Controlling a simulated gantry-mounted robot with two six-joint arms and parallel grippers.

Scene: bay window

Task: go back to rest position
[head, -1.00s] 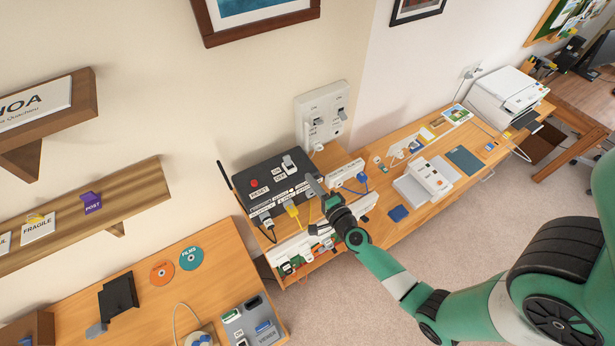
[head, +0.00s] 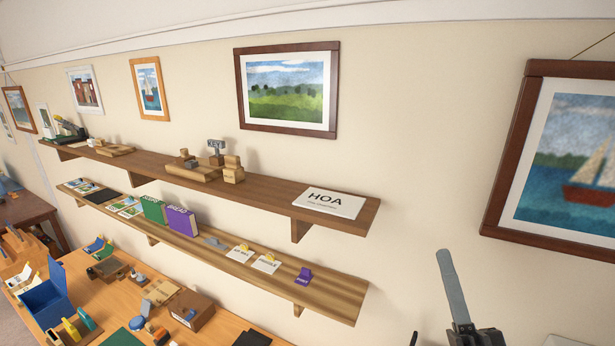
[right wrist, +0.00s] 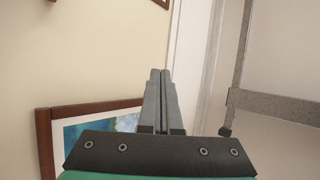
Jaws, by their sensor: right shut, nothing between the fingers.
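My right gripper (head: 450,285) rises from the bottom edge of the head view, right of the shelves, in front of the cream wall. In the right wrist view my right gripper (right wrist: 160,75) has its two grey fingers together with nothing between them. It points at bare wall, with a framed picture (right wrist: 95,125) behind and to the left of the fingers. My left gripper does not show in either view.
Two wooden shelves, an upper (head: 270,188) and a lower one (head: 335,290), run along the wall. A desk (head: 180,265) with a blue box (head: 45,298) stands below. A sailboat picture (head: 570,160) hangs at right. A grey metal bar (right wrist: 275,105) is at right in the wrist view.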

